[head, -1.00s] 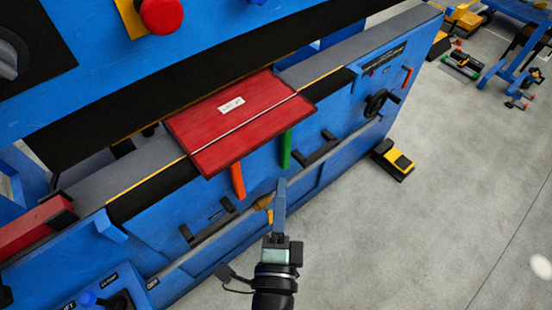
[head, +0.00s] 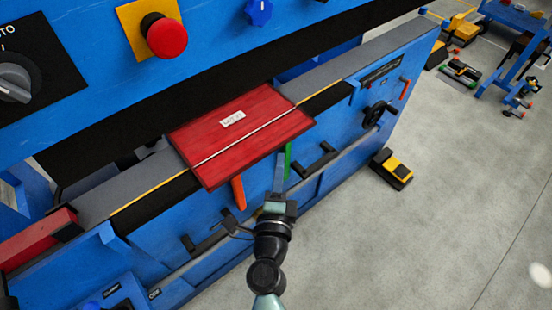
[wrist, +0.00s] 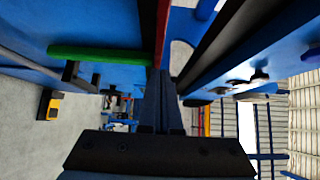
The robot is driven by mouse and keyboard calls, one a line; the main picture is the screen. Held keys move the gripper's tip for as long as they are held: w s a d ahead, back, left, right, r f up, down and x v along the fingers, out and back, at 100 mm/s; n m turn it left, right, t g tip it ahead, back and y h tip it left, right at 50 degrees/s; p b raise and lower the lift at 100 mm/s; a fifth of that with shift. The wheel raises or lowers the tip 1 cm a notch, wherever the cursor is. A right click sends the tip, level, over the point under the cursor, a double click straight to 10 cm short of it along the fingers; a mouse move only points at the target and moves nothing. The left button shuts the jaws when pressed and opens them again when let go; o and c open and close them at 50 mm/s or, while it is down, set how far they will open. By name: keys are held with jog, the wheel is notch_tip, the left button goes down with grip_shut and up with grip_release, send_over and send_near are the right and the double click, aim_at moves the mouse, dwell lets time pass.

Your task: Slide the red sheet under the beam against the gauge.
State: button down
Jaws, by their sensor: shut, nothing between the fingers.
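The red sheet (head: 225,145), with a white label and a pale line across it, lies on the machine's grey and black bed. Its near part overhangs the front. The black-faced beam (head: 100,128) runs above and behind it; I cannot tell whether the sheet's far edge is under it. I cannot make out the gauge. My gripper (head: 280,160) is shut and empty, its tips close to the sheet's near edge; contact is unclear. In the wrist view, the fingers (wrist: 158,100) are together and the sheet (wrist: 162,25) shows edge-on just beyond them.
An orange bar (head: 238,192) and a green bar (head: 288,158) stick out below the sheet; the green one also shows in the wrist view (wrist: 95,55). A handwheel (head: 377,110) and yellow pedal (head: 392,168) are to the right.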

jog(key=shift+w+a, duration=0.4)
jog(key=shift+w, duration=0.15)
